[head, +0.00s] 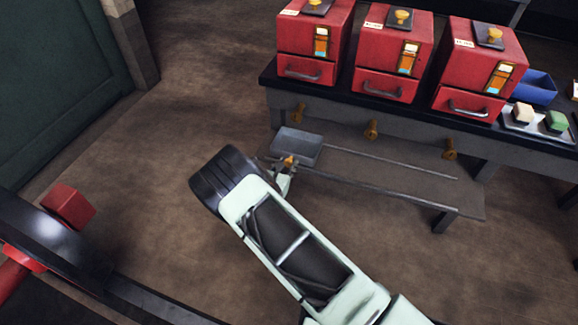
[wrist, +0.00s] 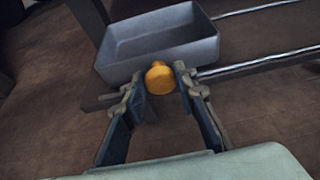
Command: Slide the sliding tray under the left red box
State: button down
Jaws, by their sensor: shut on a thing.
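The sliding tray (head: 297,146) is a grey, shallow open box on rails at the left end of the low shelf under the bench. In the wrist view the tray (wrist: 158,42) looks empty, with an orange knob (wrist: 159,77) on its near side. My gripper (wrist: 160,80) is shut on this knob, one finger on each side. In the head view my gripper (head: 284,170) is at the tray's front, partly hidden by my arm. The left red box (head: 313,42) stands on the bench above, to the right of the tray's left end.
The middle red box (head: 393,50) and right red box (head: 478,66) stand beside it. Several brass taps hang below the bench edge, including one (head: 371,129) in the middle. Thin rails (head: 390,162) run right along the low shelf (head: 420,189). The floor in front is clear.

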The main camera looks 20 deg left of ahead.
jog(key=shift+a, duration=0.45)
jog(key=shift+a+r, duration=0.1)
jog(key=shift+a, duration=0.1)
jog(key=c, duration=1.6)
grip_release()
jog(key=shift+d, duration=0.1)
jog(key=shift+s, duration=0.15)
jog(key=v, duration=1.1)
jog(key=shift+s+r, duration=0.2)
jog(key=shift+s, duration=0.1)
